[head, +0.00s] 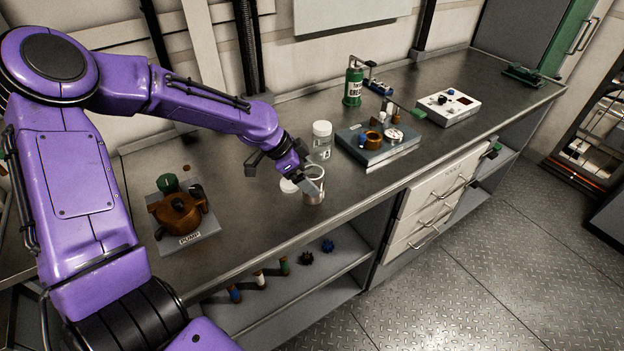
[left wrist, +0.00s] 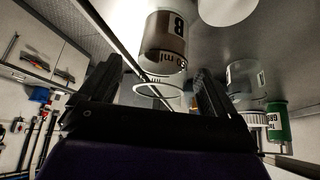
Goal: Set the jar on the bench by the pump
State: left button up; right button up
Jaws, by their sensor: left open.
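An open clear jar (head: 313,194) with brownish contents stands upright on the bench (head: 245,225). In the left wrist view this jar (left wrist: 166,45) shows a "B" label and its pale rim. A white lid (head: 289,186) lies beside it, also in the left wrist view (left wrist: 228,8). My left gripper (head: 283,175) is open, close to the jar's top; in the left wrist view its fingers flank the rim, with no clear contact. A second, white-lidded jar (head: 321,142) stands behind. The brown pump (head: 179,211), on a grey plate marked PUMP, is to the left. My right gripper is not seen.
A grey plate with fittings (head: 378,152) lies right of the jars. A green canister (head: 353,86) and a white panel box (head: 447,107) stand farther back. Bare bench lies between the pump and the open jar. A shelf below holds several small parts.

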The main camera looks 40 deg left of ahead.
pick_arm(q)
jog(key=p+v, duration=0.6)
jog(key=v, duration=0.3)
jog(key=shift+s+r+p, duration=0.2)
jog(key=shift+p, duration=0.1)
